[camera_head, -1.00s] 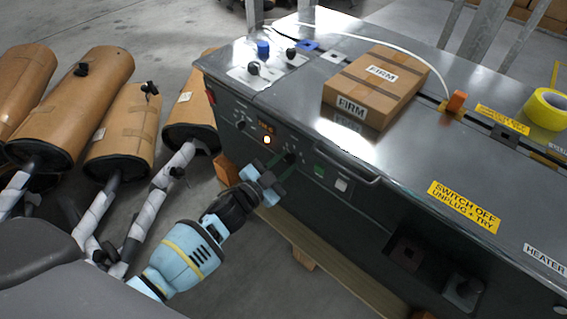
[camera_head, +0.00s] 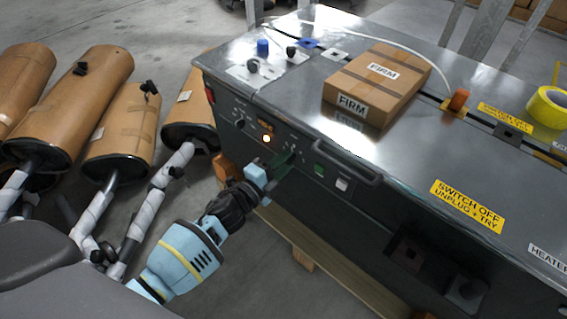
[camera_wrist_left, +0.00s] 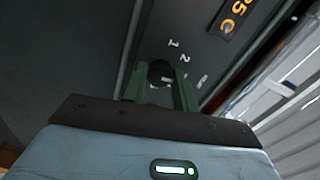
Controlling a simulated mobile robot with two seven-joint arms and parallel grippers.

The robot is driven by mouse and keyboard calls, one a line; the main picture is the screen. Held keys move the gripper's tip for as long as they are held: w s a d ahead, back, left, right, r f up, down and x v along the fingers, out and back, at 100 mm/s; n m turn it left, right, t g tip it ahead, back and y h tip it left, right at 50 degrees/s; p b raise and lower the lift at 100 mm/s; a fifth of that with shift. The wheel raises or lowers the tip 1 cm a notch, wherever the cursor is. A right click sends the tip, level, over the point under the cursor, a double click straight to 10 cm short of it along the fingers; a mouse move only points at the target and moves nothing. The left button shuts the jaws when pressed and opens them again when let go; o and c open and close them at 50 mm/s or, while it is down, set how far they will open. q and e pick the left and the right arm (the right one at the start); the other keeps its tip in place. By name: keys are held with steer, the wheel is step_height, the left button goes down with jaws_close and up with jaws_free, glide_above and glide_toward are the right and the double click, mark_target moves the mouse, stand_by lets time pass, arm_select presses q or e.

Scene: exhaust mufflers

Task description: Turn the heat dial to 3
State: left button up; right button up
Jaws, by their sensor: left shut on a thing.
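The heat dial (camera_head: 293,157) is a small black knob on the dark front panel of the machine. In the left wrist view the round black knob (camera_wrist_left: 160,71) sits between the two green fingers, with white numerals 1 and 2 beside it and a further mark that is hard to read. My left gripper (camera_head: 284,162) reaches the panel from the lower left and is shut on the knob. I cannot make out the knob's pointer. My right gripper is not in view.
An orange display (camera_head: 265,127) and a lit lamp (camera_head: 266,138) are left of the dial, with another black knob (camera_head: 240,124). A green button (camera_head: 319,170), a white button (camera_head: 342,184) and a handle (camera_head: 345,165) are to its right. Wrapped mufflers (camera_head: 125,130) stand at the left.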

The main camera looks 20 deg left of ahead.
arm_select(q)
steer(key=shift+m, duration=0.7)
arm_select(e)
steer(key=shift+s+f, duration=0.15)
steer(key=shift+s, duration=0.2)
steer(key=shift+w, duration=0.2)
arm_select(q)
steer(key=o, duration=1)
steer(key=shift+c, duration=0.2)
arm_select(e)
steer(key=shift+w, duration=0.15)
arm_select(q)
steer(key=p+v, duration=0.1)
steer(key=v, duration=0.7)
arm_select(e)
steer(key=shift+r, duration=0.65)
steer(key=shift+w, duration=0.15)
